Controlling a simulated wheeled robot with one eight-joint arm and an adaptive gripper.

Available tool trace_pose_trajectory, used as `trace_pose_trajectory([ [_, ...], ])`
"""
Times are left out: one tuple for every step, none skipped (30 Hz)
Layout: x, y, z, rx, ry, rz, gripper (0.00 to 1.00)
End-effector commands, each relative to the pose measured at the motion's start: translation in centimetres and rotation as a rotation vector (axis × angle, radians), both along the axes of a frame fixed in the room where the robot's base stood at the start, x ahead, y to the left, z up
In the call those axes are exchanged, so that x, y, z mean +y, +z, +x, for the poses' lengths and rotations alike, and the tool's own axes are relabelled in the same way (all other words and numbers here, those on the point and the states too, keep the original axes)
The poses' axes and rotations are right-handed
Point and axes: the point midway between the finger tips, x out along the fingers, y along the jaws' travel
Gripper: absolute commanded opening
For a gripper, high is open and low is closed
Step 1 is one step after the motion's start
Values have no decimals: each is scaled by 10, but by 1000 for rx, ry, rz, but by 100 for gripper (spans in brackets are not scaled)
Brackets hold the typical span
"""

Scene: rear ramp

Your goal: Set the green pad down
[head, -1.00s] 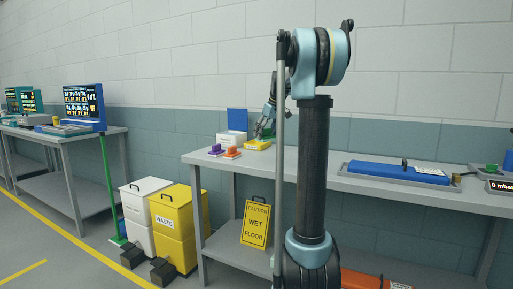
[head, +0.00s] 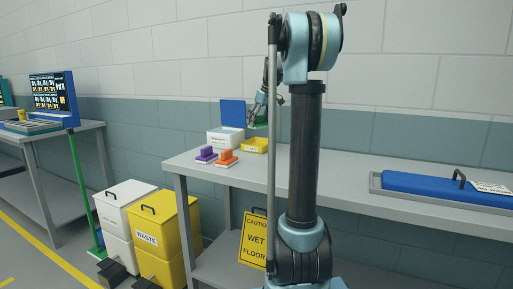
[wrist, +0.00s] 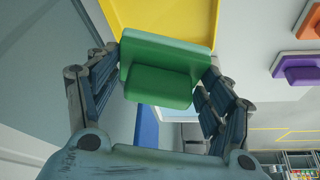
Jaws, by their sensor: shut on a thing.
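The green pad (wrist: 168,57), a flat plate with a raised block, is between the fingers of my gripper (wrist: 163,75) in the wrist view. My gripper is shut on it. The yellow tray (wrist: 118,12) shows beyond the pad. In the head view my gripper (head: 262,114) is above the bench, with the green pad (head: 261,125) partly hidden under its fingers. The pad is above the yellow tray (head: 255,147), apart from it.
A white box (head: 225,138) with a raised blue lid (head: 232,114) stands left of the tray. The purple pad (head: 206,154) and orange pad (head: 228,157) lie in front on the bench (head: 290,170).

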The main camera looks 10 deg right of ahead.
Motion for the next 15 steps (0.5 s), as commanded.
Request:
trace_pose_trajectory([
  [0,0,0,0,0,0,51],
  [0,-1,0,0,-1,0,51],
  [-1,-3,0,0,-1,0,51],
  [-1,-5,0,0,-1,0,51],
  [-1,-8,0,0,-1,0,51],
  [-2,-14,0,0,-2,0,51],
  [-2,-19,0,0,-2,0,51],
  [-2,-24,0,0,-2,0,51],
  [-2,-31,0,0,-2,0,51],
  [-3,-36,0,0,-3,0,51],
  [-3,-41,0,0,-3,0,51],
  [-3,-46,0,0,-3,0,51],
  [-3,-50,0,0,-3,0,51],
  [-3,-52,0,0,-3,0,51],
  [-3,-55,0,0,-3,0,51],
])
